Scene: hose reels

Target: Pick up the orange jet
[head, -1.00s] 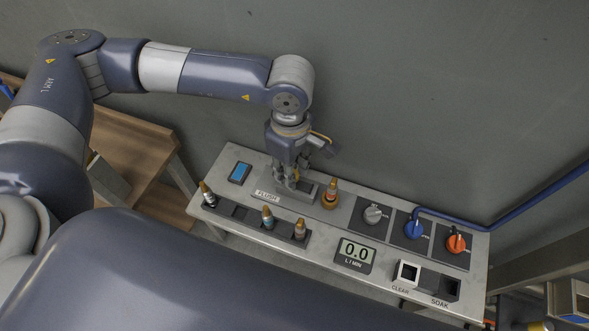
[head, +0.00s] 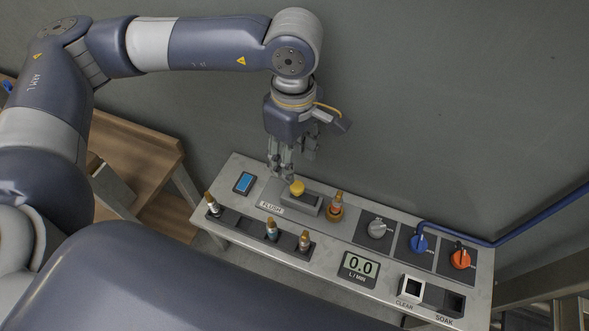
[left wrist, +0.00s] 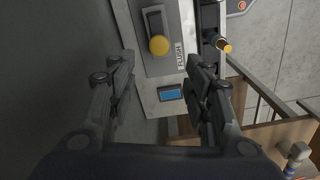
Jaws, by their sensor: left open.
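A jet with an orange-red band (head: 336,204) stands upright in a round brass-coloured seat on the grey bench panel, just right of the flush lever. In the black rack at the panel's front stand a jet with a pale band (head: 212,204), a teal-banded jet (head: 271,230) and a brown-grey jet (head: 304,241). My left gripper (head: 281,172) is open and empty, above and slightly left of the lever's yellow knob. In the left wrist view my left gripper (left wrist: 160,62) has its fingers apart, with the yellow knob (left wrist: 159,45) showing between their tips. My right gripper is out of view.
The panel also carries a blue screen (head: 244,182), a grey dial (head: 377,229), a blue dial (head: 418,243), an orange dial (head: 460,259), a 0.0 display (head: 359,267) and square CLEAR and SOAK wells. A wall stands close behind; a blue hose (head: 480,241) runs at right.

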